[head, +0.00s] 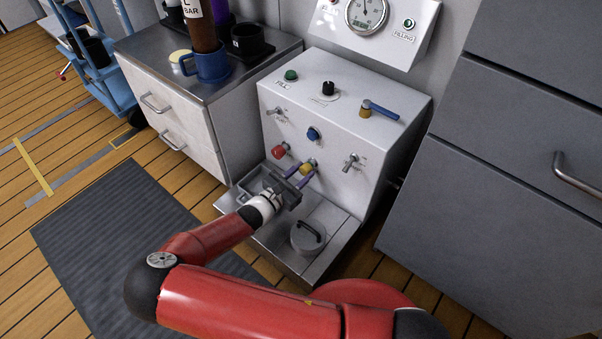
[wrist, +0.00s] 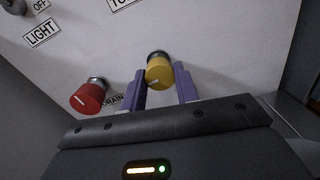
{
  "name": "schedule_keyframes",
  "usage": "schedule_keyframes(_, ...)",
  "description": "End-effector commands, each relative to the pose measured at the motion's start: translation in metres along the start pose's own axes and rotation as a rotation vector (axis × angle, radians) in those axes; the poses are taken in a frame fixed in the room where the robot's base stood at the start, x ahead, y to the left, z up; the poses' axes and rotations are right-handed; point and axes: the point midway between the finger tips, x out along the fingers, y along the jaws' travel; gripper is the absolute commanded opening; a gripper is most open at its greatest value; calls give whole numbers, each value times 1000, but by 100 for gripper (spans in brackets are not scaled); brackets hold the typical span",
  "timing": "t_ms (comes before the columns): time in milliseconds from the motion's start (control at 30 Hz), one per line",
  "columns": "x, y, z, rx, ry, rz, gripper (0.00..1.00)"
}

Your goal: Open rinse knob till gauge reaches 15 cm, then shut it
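A white panel box (head: 345,125) carries several knobs; I cannot read a rinse label on any of them. A yellow knob (head: 307,167) with a white pointer mark is on its lower front, and it shows close up in the wrist view (wrist: 159,72). A red knob (head: 279,151) is to its left, also in the wrist view (wrist: 87,97), near a partly hidden DRAIN label. My gripper (head: 299,175) is open, its purple fingertips (wrist: 160,82) on either side of the yellow knob; contact is unclear. The round gauge (head: 367,14) is above, its reading too small to tell.
A blue knob (head: 313,133), toggle switches and a blue-handled lever (head: 380,110) are on the box. A lidded pot (head: 308,237) sits on the tray below. A green FILLING lamp (head: 409,23) is beside the gauge. A counter with a blue mug (head: 207,65) stands left.

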Motion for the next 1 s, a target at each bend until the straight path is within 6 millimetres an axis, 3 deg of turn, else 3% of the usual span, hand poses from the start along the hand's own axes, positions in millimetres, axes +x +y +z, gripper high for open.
schedule_keyframes(33,0,0,0,0,0,0,23)
schedule_keyframes(167,0,0,0,0,0,0,7)
schedule_keyframes(567,0,1,1,84,5,0,7)
schedule_keyframes(1000,0,2,3,450,24,-1,7)
